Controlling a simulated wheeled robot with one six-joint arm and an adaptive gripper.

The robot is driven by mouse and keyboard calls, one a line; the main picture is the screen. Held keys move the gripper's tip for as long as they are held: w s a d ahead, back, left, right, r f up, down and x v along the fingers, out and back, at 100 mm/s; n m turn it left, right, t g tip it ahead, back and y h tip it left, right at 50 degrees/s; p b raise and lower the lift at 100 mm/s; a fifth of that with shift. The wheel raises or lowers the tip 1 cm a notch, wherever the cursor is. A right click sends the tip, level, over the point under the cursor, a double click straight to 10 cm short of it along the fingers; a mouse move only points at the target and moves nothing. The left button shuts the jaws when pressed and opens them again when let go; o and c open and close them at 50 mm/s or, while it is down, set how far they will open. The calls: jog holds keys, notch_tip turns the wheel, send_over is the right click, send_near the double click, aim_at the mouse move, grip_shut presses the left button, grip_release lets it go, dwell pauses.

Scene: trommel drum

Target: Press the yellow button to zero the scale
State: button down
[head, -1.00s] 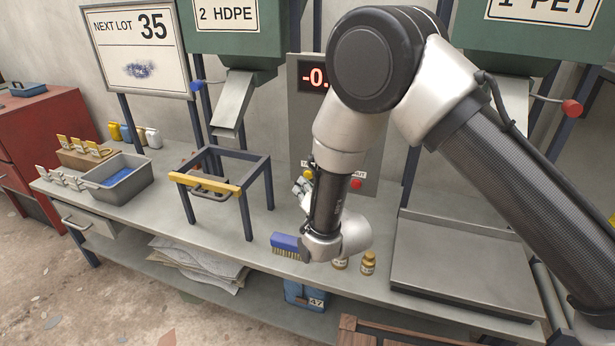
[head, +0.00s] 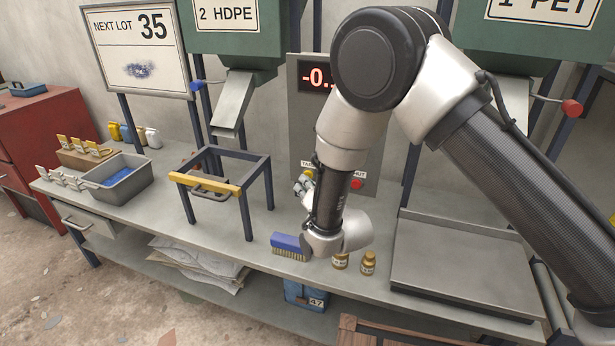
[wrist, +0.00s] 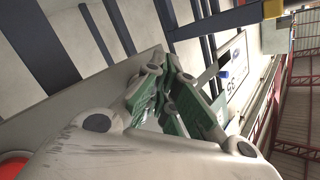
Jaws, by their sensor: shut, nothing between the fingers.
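The yellow button (head: 309,174) is on the grey scale panel (head: 305,140) in the head view, under a partly hidden label. My gripper (head: 302,186) shows only in part there, just below and left of the button, behind my wrist. I cannot tell whether it touches the button. In the wrist view my gripper (wrist: 168,98) is shut and empty, with green pads on its fingers; the yellow button is not visible there. The panel's red display (head: 314,77) shows "-0." with the rest hidden by my arm. The steel scale platform (head: 455,258) is bare.
A red button (head: 356,184) is right of the yellow one. A blue brush (head: 289,246) and two small brown bottles (head: 368,263) are on the bench near my wrist. A dark frame with a yellow bar (head: 205,182) stands left. A grey bin (head: 128,190) is farther left.

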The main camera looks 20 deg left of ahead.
jog(key=shift+w, duration=0.3)
dwell(0.5)
jog(key=shift+s, duration=0.85)
jog(key=s, duration=0.5)
jog(key=shift+a, duration=0.2)
dwell(0.4)
